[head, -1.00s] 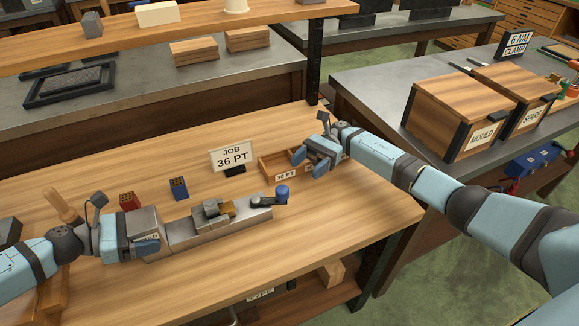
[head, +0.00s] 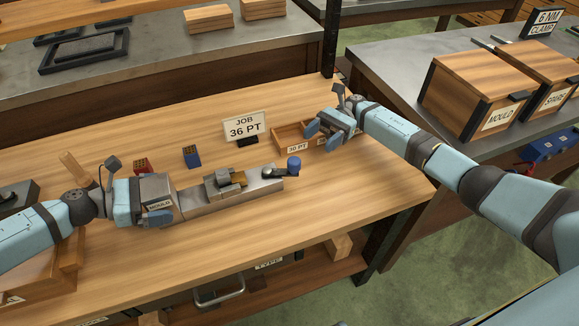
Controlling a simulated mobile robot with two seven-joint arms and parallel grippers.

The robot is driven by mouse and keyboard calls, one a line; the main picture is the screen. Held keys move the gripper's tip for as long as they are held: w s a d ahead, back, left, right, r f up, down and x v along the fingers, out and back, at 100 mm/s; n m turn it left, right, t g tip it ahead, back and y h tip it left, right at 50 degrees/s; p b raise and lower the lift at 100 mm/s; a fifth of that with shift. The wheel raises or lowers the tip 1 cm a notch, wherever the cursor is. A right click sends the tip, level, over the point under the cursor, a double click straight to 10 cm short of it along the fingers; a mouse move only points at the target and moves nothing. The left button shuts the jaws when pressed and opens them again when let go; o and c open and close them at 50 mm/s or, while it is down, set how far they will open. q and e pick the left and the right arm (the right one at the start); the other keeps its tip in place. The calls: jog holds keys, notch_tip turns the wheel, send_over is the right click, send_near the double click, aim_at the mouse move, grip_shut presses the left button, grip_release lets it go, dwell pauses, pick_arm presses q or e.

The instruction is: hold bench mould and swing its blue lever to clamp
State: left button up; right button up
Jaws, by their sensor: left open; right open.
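The bench mould (head: 232,197) is a long grey metal block on the wooden bench, with a small clamp-like piece at its middle. Its lever (head: 279,172) ends in a blue knob (head: 294,163) at the right end. My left gripper (head: 168,208) is open at the mould's left end, beside the MOULD label; whether it touches the mould is hard to tell. My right gripper (head: 322,135) is open and empty, above and right of the blue knob, near the 36 PT tray, apart from the lever.
A small wooden tray (head: 291,137) sits partly behind my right gripper. A blue block (head: 192,156) and a red block (head: 142,167) stand behind the mould.

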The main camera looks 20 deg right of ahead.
pick_arm(q)
jog(key=v, duration=1.2)
